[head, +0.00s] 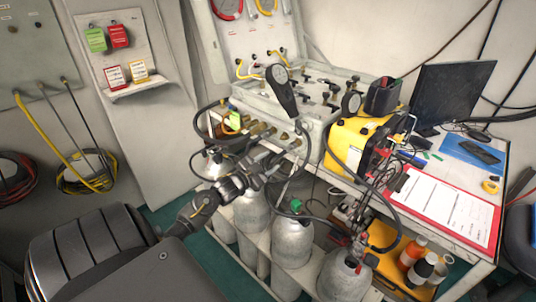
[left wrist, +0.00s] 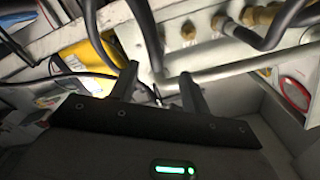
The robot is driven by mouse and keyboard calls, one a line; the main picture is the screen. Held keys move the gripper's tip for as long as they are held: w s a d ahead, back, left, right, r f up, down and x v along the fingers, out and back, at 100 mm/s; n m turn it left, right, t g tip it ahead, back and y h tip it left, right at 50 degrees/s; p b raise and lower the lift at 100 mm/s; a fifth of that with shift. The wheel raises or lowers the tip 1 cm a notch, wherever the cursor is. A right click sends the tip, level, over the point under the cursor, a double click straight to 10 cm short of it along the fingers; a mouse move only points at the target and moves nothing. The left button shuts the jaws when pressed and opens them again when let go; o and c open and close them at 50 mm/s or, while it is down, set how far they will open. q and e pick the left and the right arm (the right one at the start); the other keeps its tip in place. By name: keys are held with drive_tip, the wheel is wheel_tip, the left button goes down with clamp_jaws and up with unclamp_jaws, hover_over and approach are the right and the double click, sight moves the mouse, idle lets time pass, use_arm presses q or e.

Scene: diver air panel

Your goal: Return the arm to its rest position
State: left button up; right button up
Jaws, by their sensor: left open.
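My left arm comes in from the lower left in the head view, and its gripper (head: 268,172) is in front of the air panel (head: 300,118), above the grey cylinders (head: 292,240). The gripper is open and I see nothing held between its fingers. In the left wrist view the two dark fingers (left wrist: 160,88) stand apart, with a pale pipe and black hoses close beyond them. I cannot tell whether a finger touches the pipe. My right gripper is not in view.
Black hoses (head: 306,160) hang around the gripper. A yellow case (head: 350,142), a monitor (head: 452,92) and a red clipboard (head: 440,205) are on the bench to the right. Hose coils (head: 88,172) hang on the left wall. Green floor shows between wall and cylinders.

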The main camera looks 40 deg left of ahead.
use_arm(q)
drive_tip(key=shift+a+f, duration=0.1)
idle(0.3)
drive_tip(key=s+a+f+n+g+y, duration=0.1)
drive_tip(key=s+f+g, duration=0.1)
drive_tip(key=f, duration=0.7)
drive_tip(key=s+a+f+n+g+y, duration=0.1)
drive_tip(key=s+f+n+g, duration=0.1)
drive_tip(key=f, duration=0.7)
drive_tip(key=s+d+f+g, duration=0.2)
drive_tip(key=s+f, duration=0.3)
drive_tip(key=f, duration=0.4)
drive_tip(key=s+d+f+g, duration=0.25)
drive_tip(key=s+f, duration=0.25)
drive_tip(key=f, duration=0.3)
drive_tip(key=s+d+f+n+g+h, duration=0.1)
drive_tip(key=s+d+f+g, duration=0.3)
drive_tip(key=s+f, duration=0.45)
drive_tip(key=s+d+f+g, duration=0.1)
drive_tip(key=s+d+f, duration=0.55)
drive_tip(key=s, duration=0.35)
drive_tip(key=s+d+f+g, duration=0.2)
drive_tip(key=s+d, duration=0.4)
drive_tip(key=s, duration=0.2)
drive_tip(key=s+d+f+g+h, duration=0.1)
drive_tip(key=s+d+f, duration=0.2)
drive_tip(key=s+d, duration=0.3)
drive_tip(key=s, duration=0.3)
drive_tip(key=shift+s+g, duration=0.2)
drive_tip(key=shift+g, duration=0.15)
